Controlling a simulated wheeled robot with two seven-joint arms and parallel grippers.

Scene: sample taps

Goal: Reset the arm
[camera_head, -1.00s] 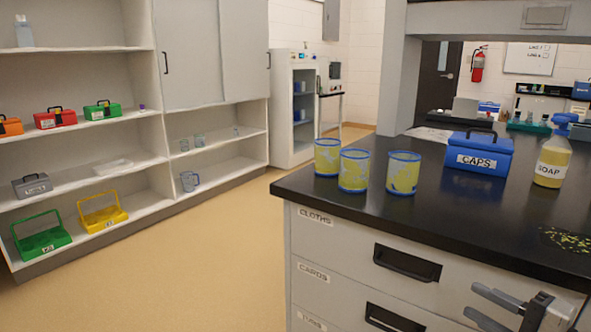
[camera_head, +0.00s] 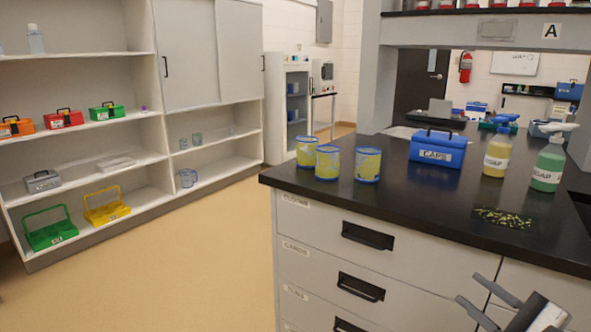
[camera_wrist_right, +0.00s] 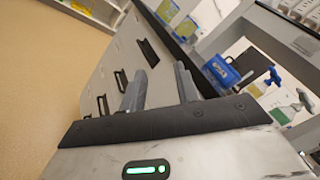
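My right gripper (camera_head: 490,312) is at the bottom right of the head view, in front of the drawer fronts and below the black counter. Its two fingers are apart with nothing between them. In the right wrist view its fingers (camera_wrist_right: 160,88) also stand apart and empty, with the drawer cabinet beyond them. My left gripper is in neither view.
The black counter (camera_head: 400,210) bears several things: blue-rimmed yellow cups (camera_head: 327,162), a blue CAPS box (camera_head: 437,149), two soap bottles (camera_head: 548,163) and yellow bits (camera_head: 503,218). Shelves with coloured boxes (camera_head: 64,118) stand left. The floor (camera_head: 190,270) between is clear.

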